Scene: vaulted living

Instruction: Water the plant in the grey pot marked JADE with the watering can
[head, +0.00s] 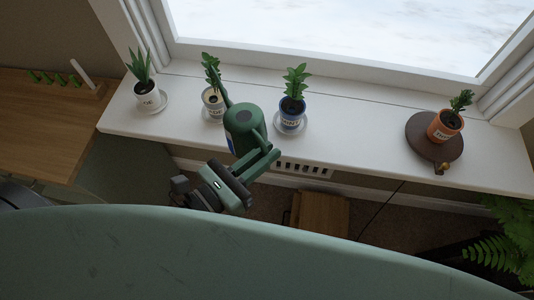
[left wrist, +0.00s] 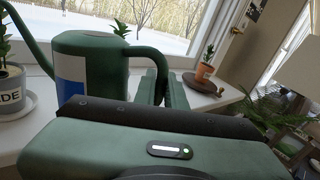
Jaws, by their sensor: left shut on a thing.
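The green watering can (head: 243,129) is over the front of the windowsill in the head view and looks about upright. My left gripper (head: 265,158) is shut on its handle, which shows in the left wrist view (left wrist: 155,58). The spout points toward the pale grey pot (head: 213,103) with a leafy plant (head: 211,68). In the left wrist view this grey pot (left wrist: 9,78) is at the left edge, its label partly cut off and ending in "DE". The spout tip is close to the plant; whether it is over the soil is unclear. No water shows. My right gripper is out of view.
On the white sill (head: 352,135) stand a white pot (head: 147,99) at left, a blue pot (head: 291,113) just right of the can, and a terracotta pot (head: 444,127) on a dark round board (head: 425,130). The sill between the blue and terracotta pots is clear.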

